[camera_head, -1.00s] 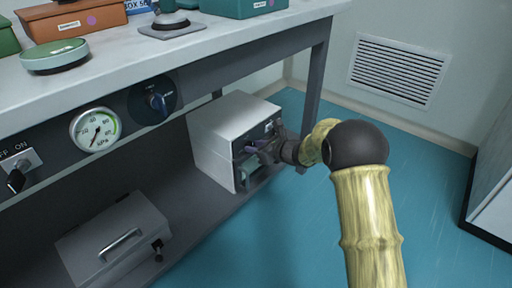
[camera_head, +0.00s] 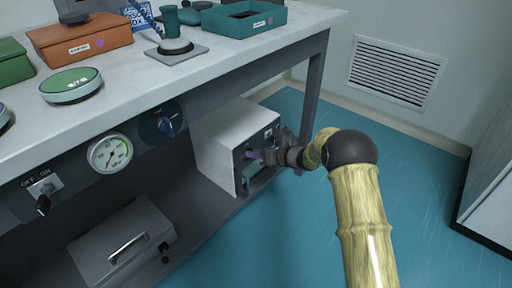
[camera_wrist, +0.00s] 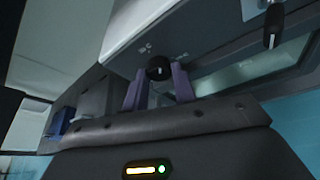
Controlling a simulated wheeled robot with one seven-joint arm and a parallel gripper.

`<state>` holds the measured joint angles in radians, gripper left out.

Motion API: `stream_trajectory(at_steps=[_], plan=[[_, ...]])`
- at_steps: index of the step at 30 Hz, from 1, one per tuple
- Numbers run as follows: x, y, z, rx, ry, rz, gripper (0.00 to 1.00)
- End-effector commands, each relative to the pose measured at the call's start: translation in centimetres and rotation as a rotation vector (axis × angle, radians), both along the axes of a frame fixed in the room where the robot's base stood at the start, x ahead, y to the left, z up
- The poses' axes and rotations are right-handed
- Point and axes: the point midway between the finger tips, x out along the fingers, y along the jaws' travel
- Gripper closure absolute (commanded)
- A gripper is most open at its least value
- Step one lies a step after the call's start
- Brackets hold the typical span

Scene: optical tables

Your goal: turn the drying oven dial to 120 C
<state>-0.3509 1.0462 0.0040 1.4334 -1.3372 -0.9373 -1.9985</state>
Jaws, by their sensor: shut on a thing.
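The drying oven (camera_head: 222,130) is a white box with a dark grey front on the shelf under the bench. In the wrist view, its black round dial (camera_wrist: 158,68) sits on the grey front panel (camera_wrist: 205,35), with small white marks beside it that are too small to read. My gripper (camera_head: 257,155) is at the oven's front. Its two purple fingers (camera_wrist: 158,86) lie on either side of the dial and are shut on it. The dial is hidden behind my gripper in the head view, and its pointer setting cannot be read.
A pressure gauge (camera_head: 110,153), a blue knob (camera_head: 166,125) and an OFF/ON switch (camera_head: 43,203) are on the bench's front. A grey case (camera_head: 122,245) lies on the lower shelf. The blue floor (camera_head: 300,235) is clear.

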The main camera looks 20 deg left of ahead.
Motion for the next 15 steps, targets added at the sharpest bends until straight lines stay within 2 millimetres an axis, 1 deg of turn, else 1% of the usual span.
stream_trajectory(at_steps=[1,15], plan=[[0.11,-0.17,0.38,0.015,0.042,-0.002,0.96],[0.39,-0.29,-0.24,0.187,0.452,-0.002,0.96]])
